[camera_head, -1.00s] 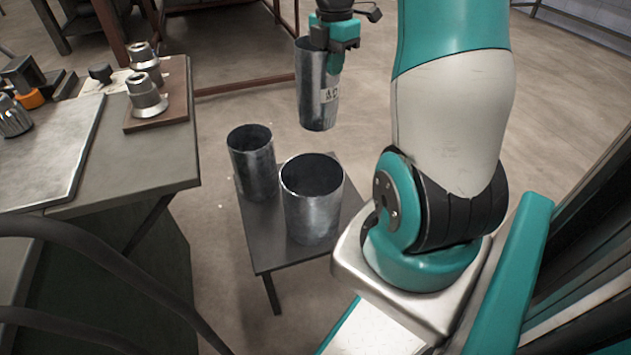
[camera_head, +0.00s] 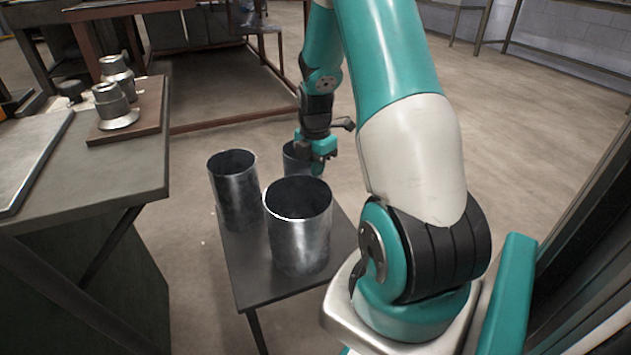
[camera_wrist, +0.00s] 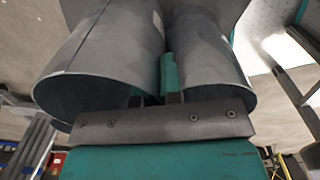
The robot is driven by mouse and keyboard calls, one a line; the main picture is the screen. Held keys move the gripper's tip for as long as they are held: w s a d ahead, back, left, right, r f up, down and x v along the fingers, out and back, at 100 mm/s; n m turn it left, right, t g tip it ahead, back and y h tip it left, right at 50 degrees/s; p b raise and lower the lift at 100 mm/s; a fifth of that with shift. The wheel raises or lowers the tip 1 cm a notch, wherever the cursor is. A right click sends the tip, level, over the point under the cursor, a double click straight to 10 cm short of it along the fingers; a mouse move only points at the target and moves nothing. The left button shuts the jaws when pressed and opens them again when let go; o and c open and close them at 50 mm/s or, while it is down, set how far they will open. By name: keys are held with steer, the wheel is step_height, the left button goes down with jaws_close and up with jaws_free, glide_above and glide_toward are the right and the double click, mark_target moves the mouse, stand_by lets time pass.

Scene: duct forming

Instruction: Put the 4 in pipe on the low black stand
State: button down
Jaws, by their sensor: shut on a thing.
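My gripper (camera_head: 317,162) is shut on the rim of a grey metal pipe (camera_head: 291,158), the 4 in pipe. In the head view only the top of this pipe shows, behind a wider pipe. The low black stand (camera_head: 262,286) is a small dark table. Whether the held pipe's base touches it is hidden. In the wrist view two pipe mouths (camera_wrist: 95,80) (camera_wrist: 215,70) lie side by side above the gripper (camera_wrist: 155,98); I cannot tell for sure which one is held.
A narrower pipe (camera_head: 236,195) and a wider pipe (camera_head: 299,235) stand upright on the stand, close to the held one. A workbench (camera_head: 110,190) with metal fittings (camera_head: 116,105) is at left. Open floor lies to the right and behind.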

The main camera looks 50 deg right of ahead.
steer(key=shift+f+b, duration=0.55)
steer(key=shift+f, duration=1.2)
steer(key=shift+f, duration=0.15)
steer(key=c, duration=1.3)
jaws_free()
